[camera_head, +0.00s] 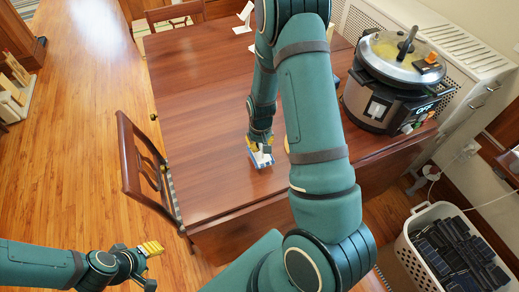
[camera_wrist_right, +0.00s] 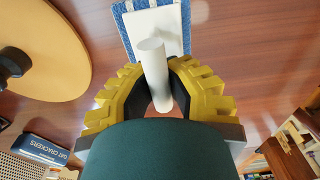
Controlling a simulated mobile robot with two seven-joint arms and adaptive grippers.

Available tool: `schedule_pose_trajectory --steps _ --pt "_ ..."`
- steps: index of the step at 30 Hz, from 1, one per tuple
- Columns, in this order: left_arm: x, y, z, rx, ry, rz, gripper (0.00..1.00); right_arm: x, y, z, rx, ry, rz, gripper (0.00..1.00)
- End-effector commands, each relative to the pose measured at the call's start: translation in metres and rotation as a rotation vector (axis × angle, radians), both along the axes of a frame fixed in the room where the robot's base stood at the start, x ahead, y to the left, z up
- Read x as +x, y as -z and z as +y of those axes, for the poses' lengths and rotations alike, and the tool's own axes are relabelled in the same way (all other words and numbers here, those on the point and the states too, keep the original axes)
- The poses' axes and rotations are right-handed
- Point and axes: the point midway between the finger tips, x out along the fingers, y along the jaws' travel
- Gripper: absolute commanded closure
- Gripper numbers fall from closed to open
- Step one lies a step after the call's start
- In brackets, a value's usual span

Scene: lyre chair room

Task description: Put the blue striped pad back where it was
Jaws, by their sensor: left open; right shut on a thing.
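The blue striped pad (camera_head: 264,161) has a white back plate and a white round handle. It is at the middle of the brown wooden table (camera_head: 205,120). In the right wrist view, the pad (camera_wrist_right: 128,30) shows its blue edge beyond the fingers. My right gripper (camera_head: 256,143) is shut on its handle; the yellow fingers (camera_wrist_right: 158,88) sit on both sides of it. I cannot tell whether the pad touches the table. My left gripper (camera_head: 146,264) is open and empty, low at the left, away from the table.
A pressure cooker (camera_head: 376,107) stands at the table's right side. A chair (camera_head: 133,160) stands at the left edge. A basket (camera_head: 410,262) of dark items is on the floor at right. A round tan object (camera_wrist_right: 45,45) and a blue cracker box (camera_wrist_right: 40,149) show in the wrist view. The table's left half is clear.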

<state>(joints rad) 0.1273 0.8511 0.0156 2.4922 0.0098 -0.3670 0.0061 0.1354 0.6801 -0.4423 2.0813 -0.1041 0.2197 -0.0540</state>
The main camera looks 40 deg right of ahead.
Motion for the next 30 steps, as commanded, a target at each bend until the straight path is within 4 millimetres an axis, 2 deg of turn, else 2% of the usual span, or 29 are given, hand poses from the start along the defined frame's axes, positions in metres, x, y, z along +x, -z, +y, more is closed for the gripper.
schedule_pose_trajectory --steps 1,5,17,18,20,30 --pt "-0.001 0.003 0.0 0.0 0.0 0.001 0.53 -0.001 0.01 0.0 0.0 0.0 0.003 1.0" --pt "-0.001 0.005 0.0 0.0 0.002 0.003 0.53 -0.001 0.025 0.0 0.0 0.0 0.003 1.0" --pt "-0.002 0.009 0.0 -0.002 0.004 0.006 0.53 0.0 0.029 0.0 0.0 -0.001 0.001 1.0" --pt "-0.003 0.008 0.0 -0.002 0.004 0.006 0.53 0.0 0.028 0.0 0.0 -0.001 0.001 0.81" --pt "-0.003 0.007 0.0 -0.002 0.004 0.006 0.53 0.0 0.028 0.0 0.0 -0.001 0.001 0.6" --pt "-0.002 0.006 0.0 -0.001 0.004 0.005 0.53 0.0 0.026 0.0 0.0 -0.001 0.001 0.6"
